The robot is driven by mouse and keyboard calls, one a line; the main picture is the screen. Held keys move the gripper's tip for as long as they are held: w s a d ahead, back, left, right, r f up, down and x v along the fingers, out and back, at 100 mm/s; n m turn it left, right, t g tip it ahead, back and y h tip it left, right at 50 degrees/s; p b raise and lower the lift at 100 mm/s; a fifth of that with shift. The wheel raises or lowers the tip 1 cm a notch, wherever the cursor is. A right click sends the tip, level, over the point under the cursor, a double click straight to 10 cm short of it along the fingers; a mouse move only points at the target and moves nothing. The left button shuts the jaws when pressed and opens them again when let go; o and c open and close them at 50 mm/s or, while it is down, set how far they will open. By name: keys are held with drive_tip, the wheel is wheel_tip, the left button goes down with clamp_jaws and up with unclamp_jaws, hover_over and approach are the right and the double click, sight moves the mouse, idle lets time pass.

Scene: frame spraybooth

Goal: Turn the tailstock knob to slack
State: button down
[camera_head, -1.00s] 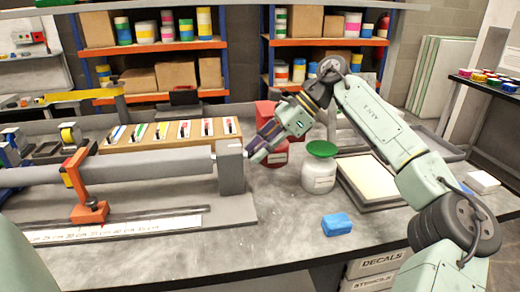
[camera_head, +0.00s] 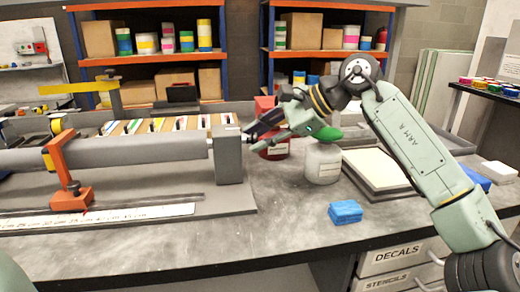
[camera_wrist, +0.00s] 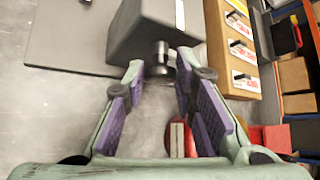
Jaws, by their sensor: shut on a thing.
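The tailstock is a grey block (camera_head: 229,160) at the right end of the long grey tube (camera_head: 130,155) on the bench. Its small dark knob (camera_wrist: 161,58) sticks out of the block's end face in the wrist view. My gripper (camera_wrist: 160,70) points at that face, with its purple-padded fingers on either side of the knob, and is shut on it. In the head view my gripper (camera_head: 252,138) is at the block's right side, and the fingers mostly hide the knob. The knob's turn angle cannot be read.
A blue block (camera_head: 345,212) lies on the bare front bench. An orange clamp (camera_head: 68,180) holds the tube. A shallow tray (camera_head: 378,172) lies to the right.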

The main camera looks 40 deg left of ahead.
drive_tip(key=shift+f+n+y+b, duration=0.1)
drive_tip(key=shift+n+y+b, duration=0.25)
drive_tip(key=shift+b, duration=0.25)
drive_tip(key=shift+y, duration=0.25)
drive_tip(key=c, duration=1.3)
unclamp_jaws()
drive_tip(key=shift+d, duration=0.15)
drive_tip(key=v, duration=1.2)
drive_tip(key=shift+s+r, duration=0.2)
drive_tip(key=shift+r, duration=0.05)
drive_tip(key=shift+f, duration=0.1)
